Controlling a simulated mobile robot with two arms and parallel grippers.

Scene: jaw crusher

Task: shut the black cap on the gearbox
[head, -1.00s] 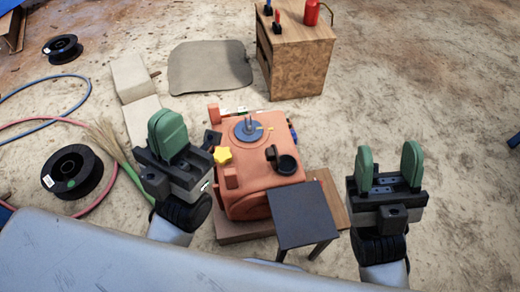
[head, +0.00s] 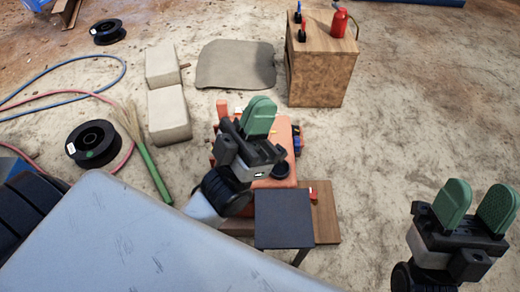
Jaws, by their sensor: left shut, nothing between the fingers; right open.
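The orange gearbox (head: 284,134) stands low in the middle of the head view, mostly hidden behind my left gripper (head: 259,117). That gripper is shut and empty, its green fingers pressed together in front of the gearbox's top. A round black part, the black cap or its filler neck (head: 281,171), shows just right of the gripper body on the near part of the gearbox. I cannot tell whether the cap is open or shut. My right gripper (head: 475,208) is open and empty at the lower right, well away from the gearbox.
A small dark-topped table (head: 284,218) stands right in front of the gearbox. A wooden cabinet (head: 319,76) with a red bottle (head: 339,22) is behind. Pale blocks (head: 169,114), a broom (head: 147,165) and a black spool (head: 93,144) lie left. The floor at right is clear.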

